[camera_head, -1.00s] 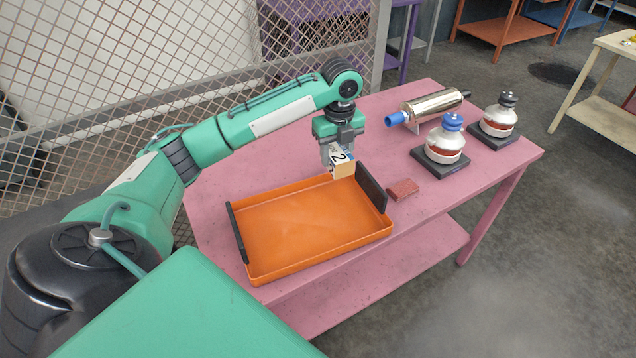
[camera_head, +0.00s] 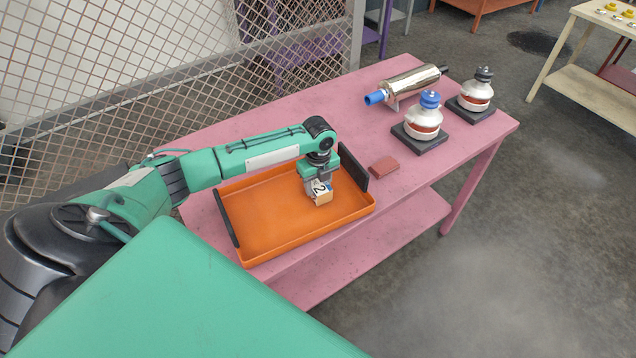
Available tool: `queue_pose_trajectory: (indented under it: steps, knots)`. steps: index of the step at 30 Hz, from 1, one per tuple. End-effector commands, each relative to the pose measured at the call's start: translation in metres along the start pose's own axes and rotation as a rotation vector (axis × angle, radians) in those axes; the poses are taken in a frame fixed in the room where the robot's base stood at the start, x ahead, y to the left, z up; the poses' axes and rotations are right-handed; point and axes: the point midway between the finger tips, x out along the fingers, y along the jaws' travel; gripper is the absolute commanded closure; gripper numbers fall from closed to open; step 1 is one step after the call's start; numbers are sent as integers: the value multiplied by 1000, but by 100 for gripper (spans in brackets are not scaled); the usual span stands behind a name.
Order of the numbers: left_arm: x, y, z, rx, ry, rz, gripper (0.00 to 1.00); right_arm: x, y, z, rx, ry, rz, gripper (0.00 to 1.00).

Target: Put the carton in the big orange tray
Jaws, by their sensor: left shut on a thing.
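The big orange tray (camera_head: 265,225) lies on the pink table, with black handles on its left and right ends. My left gripper (camera_head: 319,190) is over the right part of the tray and points down. It is shut on the carton (camera_head: 322,198), a small white and tan box with a black "2" on it. The carton is inside the tray's outline, low over the floor. I cannot tell whether it touches the floor. My right gripper is not in view.
A dark red block (camera_head: 384,168) lies on the pink table (camera_head: 330,112) just right of the tray. A silver cylinder with a blue end (camera_head: 415,84) and two red-and-white parts on black bases (camera_head: 424,120) (camera_head: 475,92) stand farther back. A wire mesh fence (camera_head: 150,75) rises behind the table.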

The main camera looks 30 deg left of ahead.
Motion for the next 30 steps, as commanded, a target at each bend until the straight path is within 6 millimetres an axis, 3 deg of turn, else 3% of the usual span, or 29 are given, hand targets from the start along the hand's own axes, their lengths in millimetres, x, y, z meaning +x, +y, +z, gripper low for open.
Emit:
queue_pose_trajectory:
  steps: [12, 13, 16, 25, 30]
  knots:
    - [10, 0, 0, 0, 0, -1, 80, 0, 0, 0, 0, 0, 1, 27]
    - [10, 0, 0, 0, 0, -1, 49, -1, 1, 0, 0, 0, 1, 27]
    - [9, 0, 0, 1, 0, -1, 31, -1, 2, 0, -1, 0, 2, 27]
    - [7, 0, 0, 0, 0, -1, 31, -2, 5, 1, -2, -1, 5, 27]
    - [-9, -1, 1, 0, -2, -4, 31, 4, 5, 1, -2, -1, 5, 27]
